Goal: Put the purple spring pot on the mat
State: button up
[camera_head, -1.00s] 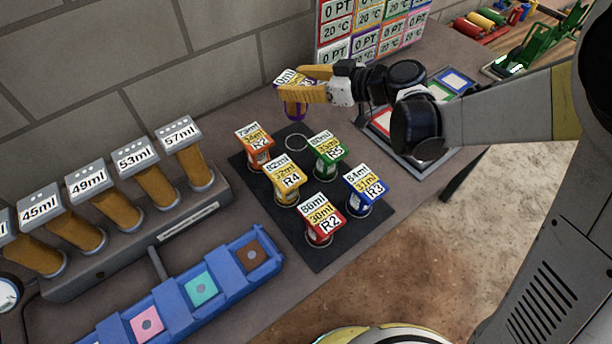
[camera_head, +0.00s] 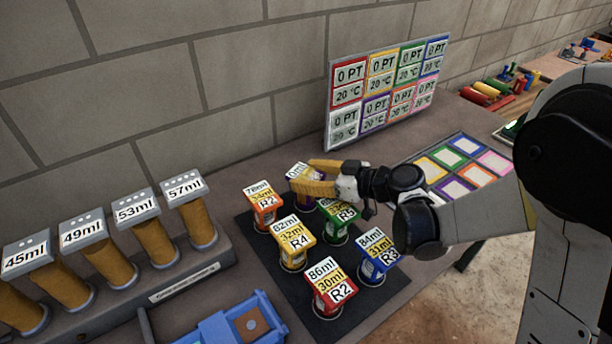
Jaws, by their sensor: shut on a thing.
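The purple spring pot (camera_head: 309,206) is in my gripper (camera_head: 303,182) at the far end of the dark mat (camera_head: 262,238). The yellow fingers are shut on it and hide much of its body and label. The pot looks upright and low, behind the green pot (camera_head: 339,222) and right of the orange pot (camera_head: 265,213). I cannot tell whether its base touches the mat. The ring at that spot is hidden.
Yellow (camera_head: 294,245), red (camera_head: 331,292) and blue (camera_head: 376,261) pots stand on the mat. A tray of coloured squares (camera_head: 462,167) lies to the right, a panel of readouts (camera_head: 383,92) behind. A dispenser rack (camera_head: 190,277) and blue holder (camera_head: 218,325) are left.

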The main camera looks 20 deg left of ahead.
jog(key=o, duration=1.3)
jog(key=shift+f, duration=0.1)
jog(key=shift+r+p, duration=0.3)
jog(key=s+d+r+m+t+h+p, duration=0.1)
jog(key=s+d+r+m+h, duration=0.2)
jog(key=s+d, duration=0.3)
jog(key=s+d+r+m+t+h+p, duration=0.1)
jog(key=s+d+m+h, duration=0.5)
jog(key=d, duration=1.1)
jog(key=s+d+r+m+h+p, duration=0.1)
jog(key=s+d+r+m+h, duration=0.3)
jog(key=s+d, duration=0.4)
jog(key=shift+d+r+m+t, duration=0.2)
jog(key=shift+d+m, duration=0.15)
jog(key=shift+d, duration=0.55)
jog(key=shift+d+r+m+t, duration=0.2)
jog(key=shift+d+m, duration=0.15)
jog(key=shift+d, duration=0.5)
